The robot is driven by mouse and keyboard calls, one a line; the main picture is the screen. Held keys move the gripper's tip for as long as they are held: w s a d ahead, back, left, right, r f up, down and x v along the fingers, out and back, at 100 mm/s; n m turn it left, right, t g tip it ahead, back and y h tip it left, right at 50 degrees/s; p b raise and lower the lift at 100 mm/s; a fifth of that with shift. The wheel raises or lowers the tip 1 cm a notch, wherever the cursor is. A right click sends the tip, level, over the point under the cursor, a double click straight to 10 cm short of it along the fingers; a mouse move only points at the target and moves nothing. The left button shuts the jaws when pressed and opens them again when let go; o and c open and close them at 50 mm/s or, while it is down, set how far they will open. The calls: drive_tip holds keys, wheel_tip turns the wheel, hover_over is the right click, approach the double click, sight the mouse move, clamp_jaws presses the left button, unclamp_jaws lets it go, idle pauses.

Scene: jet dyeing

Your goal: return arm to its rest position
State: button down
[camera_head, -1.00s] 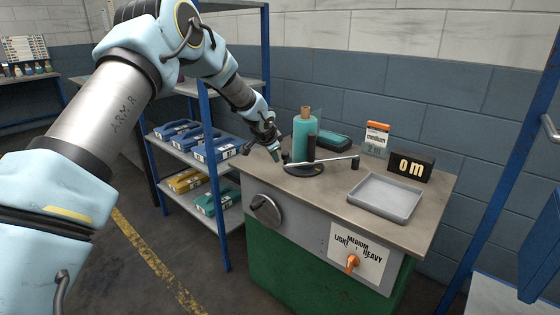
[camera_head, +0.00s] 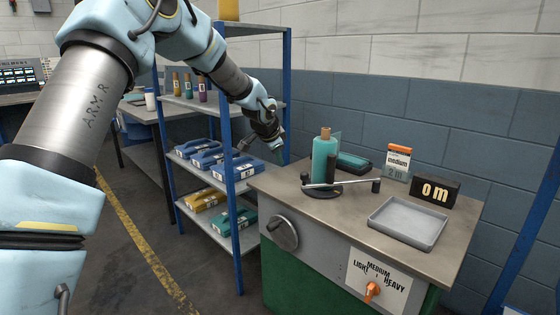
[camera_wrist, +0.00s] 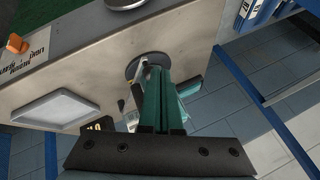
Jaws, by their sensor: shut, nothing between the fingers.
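My gripper (camera_head: 278,153) is shut and empty at the end of my raised, bent arm. In the head view it hangs in front of the shelf's right post, left of the teal bottle and apart from the worktop. In the wrist view its teal fingers (camera_wrist: 162,98) lie together, pointing toward the worktop. The fingers hide part of what lies behind them there.
A blue-framed shelf (camera_head: 230,170) with several boxes stands left, near my arm.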

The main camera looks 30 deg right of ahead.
drive_tip(key=s+a+n+y, duration=0.2)
drive_tip(key=a+n, duration=0.3)
drive_tip(key=a, duration=1)
drive_tip(key=s+a+n+y, duration=0.2)
drive_tip(key=a+n, duration=0.2)
drive_tip(key=a, duration=1.2)
drive_tip(key=s+a+f+n+g+y, duration=0.1)
drive_tip(key=s+a+f+n+g, duration=0.1)
drive_tip(key=s+a+n, duration=0.7)
drive_tip(key=s+a+g, duration=0.1)
drive_tip(key=s+a, duration=0.5)
drive_tip(key=a, duration=0.2)
drive_tip(key=shift+s+a, duration=0.2)
drive_tip(key=shift+a, duration=0.1)
